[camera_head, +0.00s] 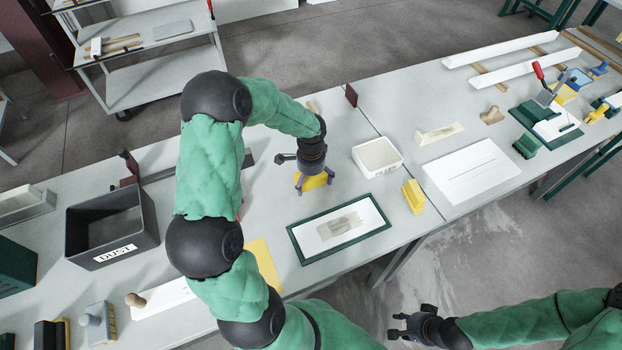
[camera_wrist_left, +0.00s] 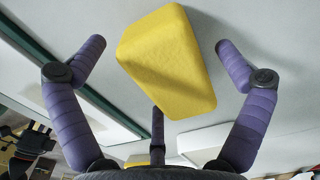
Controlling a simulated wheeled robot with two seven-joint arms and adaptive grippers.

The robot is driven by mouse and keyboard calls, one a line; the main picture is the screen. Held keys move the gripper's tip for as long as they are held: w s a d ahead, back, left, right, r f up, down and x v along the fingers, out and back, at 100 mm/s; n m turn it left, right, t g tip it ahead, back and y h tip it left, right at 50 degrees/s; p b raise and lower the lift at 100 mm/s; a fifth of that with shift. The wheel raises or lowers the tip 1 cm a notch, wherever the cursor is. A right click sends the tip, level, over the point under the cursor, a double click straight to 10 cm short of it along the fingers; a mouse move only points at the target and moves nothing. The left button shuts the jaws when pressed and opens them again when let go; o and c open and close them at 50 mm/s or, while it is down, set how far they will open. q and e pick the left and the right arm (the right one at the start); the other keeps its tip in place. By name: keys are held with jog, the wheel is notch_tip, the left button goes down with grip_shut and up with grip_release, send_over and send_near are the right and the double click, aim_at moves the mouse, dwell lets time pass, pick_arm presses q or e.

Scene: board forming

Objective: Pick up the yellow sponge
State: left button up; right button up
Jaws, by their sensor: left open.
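The yellow sponge (camera_head: 312,183) lies on the grey table, partly hidden under my left gripper (camera_head: 315,183). In the left wrist view the yellow sponge (camera_wrist_left: 168,62) is a thick block between the spread purple fingers of my left gripper (camera_wrist_left: 160,50). Gaps show between the sponge and both side fingers. A third finger stands below it in that view. My right gripper (camera_head: 394,325) is low at the right in the head view, off the table's front edge, with its fingers apart and nothing between them.
A white tub (camera_head: 378,155) and a yellow block (camera_head: 413,196) stand right of the left gripper. A green-framed board (camera_head: 308,260) lies in front of it. A dark DUST bin (camera_head: 85,262) is at the left. A white panel (camera_head: 472,170) lies further right.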

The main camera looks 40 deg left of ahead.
aim_at(311, 178)
pick_arm(q)
jog(key=c, duration=1.2)
jog(key=shift+o, duration=0.2)
jog(key=shift+r, duration=0.15)
jog(key=shift+r, duration=0.55)
notch_tip(311, 178, up, 3)
jog(key=shift+d+f+p, duration=0.1)
jog(key=shift+f+p, duration=0.1)
jog(key=shift+p, duration=0.35)
jog(key=s+d+r+p, duration=0.1)
jog(key=s+d+r, duration=0.1)
jog(key=r, duration=0.3)
jog(key=shift+s+d, duration=0.25)
jog(key=shift+d, duration=0.6)
jog(key=s+d+r, duration=0.1)
jog(key=d, duration=0.1)
jog(key=s+d+r, duration=0.1)
jog(key=s+d, duration=0.1)
jog(key=d, duration=0.1)
jog(key=s+d+r, duration=0.2)
jog(key=shift+s+d+r+p, duration=0.1)
jog(key=shift+s+d+p, duration=0.05)
jog(key=shift+d+p, duration=0.25)
